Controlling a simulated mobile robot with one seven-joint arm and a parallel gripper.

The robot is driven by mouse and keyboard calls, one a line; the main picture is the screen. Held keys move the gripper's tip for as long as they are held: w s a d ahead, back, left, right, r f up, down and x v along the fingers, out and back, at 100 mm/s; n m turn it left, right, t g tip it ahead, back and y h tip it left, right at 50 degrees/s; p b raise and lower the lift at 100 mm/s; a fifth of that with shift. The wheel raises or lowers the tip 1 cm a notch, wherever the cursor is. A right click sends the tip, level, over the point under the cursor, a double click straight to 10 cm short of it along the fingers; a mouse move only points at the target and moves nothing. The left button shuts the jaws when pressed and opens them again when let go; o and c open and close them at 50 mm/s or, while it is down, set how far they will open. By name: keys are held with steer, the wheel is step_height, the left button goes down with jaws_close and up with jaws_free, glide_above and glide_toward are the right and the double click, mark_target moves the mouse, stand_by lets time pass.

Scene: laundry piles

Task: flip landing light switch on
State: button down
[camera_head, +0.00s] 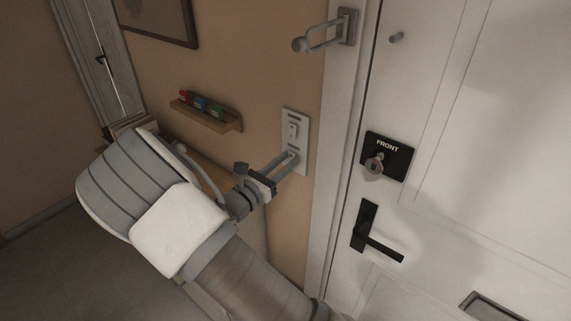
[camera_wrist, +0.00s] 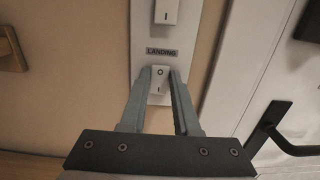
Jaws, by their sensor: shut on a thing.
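The switch plate (camera_head: 303,141) is on the tan wall left of the white door; it also shows in the wrist view (camera_wrist: 143,32). A LANDING label (camera_wrist: 161,52) sits above the lower white rocker switch (camera_wrist: 159,85), marked O at its top and I below. My gripper (camera_head: 292,157) reaches the lower part of the plate. In the wrist view my gripper (camera_wrist: 159,73) has its fingers on both sides of the LANDING switch, shut on it. I cannot tell which way the rocker is tilted. In the head view the gripper hides this switch.
A second rocker switch (camera_head: 292,130) is higher on the plate. The white door (camera_head: 450,210) has a black FRONT lock plate (camera_head: 402,160) and black handle (camera_head: 366,232). A small shelf (camera_head: 215,121) with coloured items is left, and a metal door guard (camera_head: 347,27) above.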

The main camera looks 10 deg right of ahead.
steer(key=shift+f+t+h+b, duration=0.25)
steer(key=shift+t+h+b, duration=0.55)
steer(key=shift+b, duration=0.1)
steer(key=c, duration=0.6)
jaws_free()
steer(key=shift+c, duration=0.2)
steer(key=shift+a, duration=0.1)
steer(key=b+v, duration=0.2)
steer(key=v, duration=1.5)
steer(key=shift+s, duration=0.2)
